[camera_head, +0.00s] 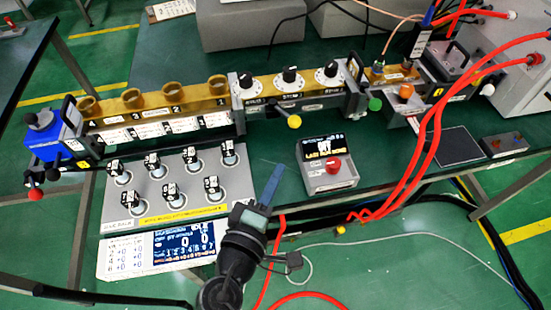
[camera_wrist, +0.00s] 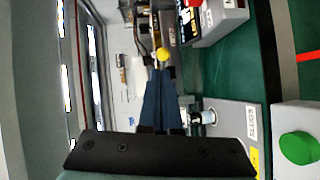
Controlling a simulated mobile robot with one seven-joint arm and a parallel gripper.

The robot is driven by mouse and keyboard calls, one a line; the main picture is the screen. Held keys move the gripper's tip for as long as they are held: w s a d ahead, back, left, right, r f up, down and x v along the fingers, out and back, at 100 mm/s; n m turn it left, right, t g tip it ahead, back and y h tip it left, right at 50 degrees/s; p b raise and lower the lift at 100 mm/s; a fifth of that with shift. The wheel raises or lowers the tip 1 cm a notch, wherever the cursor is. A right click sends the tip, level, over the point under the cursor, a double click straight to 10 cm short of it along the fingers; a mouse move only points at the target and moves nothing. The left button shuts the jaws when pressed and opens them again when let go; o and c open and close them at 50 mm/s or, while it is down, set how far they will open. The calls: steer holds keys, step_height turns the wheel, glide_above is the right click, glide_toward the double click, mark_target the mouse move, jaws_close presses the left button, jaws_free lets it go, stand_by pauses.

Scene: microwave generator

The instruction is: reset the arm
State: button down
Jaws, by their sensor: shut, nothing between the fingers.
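My gripper (camera_head: 271,188) shows in the head view at the lower middle, raised in front of the green bench (camera_head: 290,165). Its two blue fingers lie together, shut, with nothing between them. In the wrist view my gripper (camera_wrist: 160,75) points away from the camera, its blue fingers closed to a narrow tip. The tip appears just below a yellow knob (camera_wrist: 163,54) in that picture, but the head view shows it apart from the bench parts.
Red hoses (camera_head: 437,130) cross the right side. A green button (camera_wrist: 299,147) shows at lower right in the wrist view.

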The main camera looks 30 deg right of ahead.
steer(key=shift+s, duration=0.35)
steer(key=shift+a, duration=0.1)
steer(key=w+a+r+m+t+y+p, duration=0.2)
steer(key=w+r, duration=0.1)
steer(key=r, duration=0.7)
steer(key=w+a+r+m+t+y+p, duration=0.1)
steer(key=w+a+r+m+t+p, duration=0.2)
steer(key=r, duration=0.7)
steer(key=w+a+r+m+t+y+p, duration=0.15)
steer(key=w+r, duration=0.25)
steer(key=r, duration=0.6)
steer(key=s+a+r+t+y+p, duration=0.1)
steer(key=s+a+r+t+y, duration=0.1)
steer(key=r, duration=0.8)
steer(key=s+a+r+t+y+p, duration=0.1)
steer(key=s+a+r+t+y, duration=0.2)
steer(key=r, duration=0.7)
steer(key=s+a+r+t+y+p, duration=0.1)
steer(key=s+a+r+t+y, duration=0.2)
steer(key=r, duration=0.8)
steer(key=shift+s+a+t, duration=0.15)
steer(key=shift+s+t, duration=0.9)
steer(key=shift+s, duration=0.2)
steer(key=shift+f, duration=0.1)
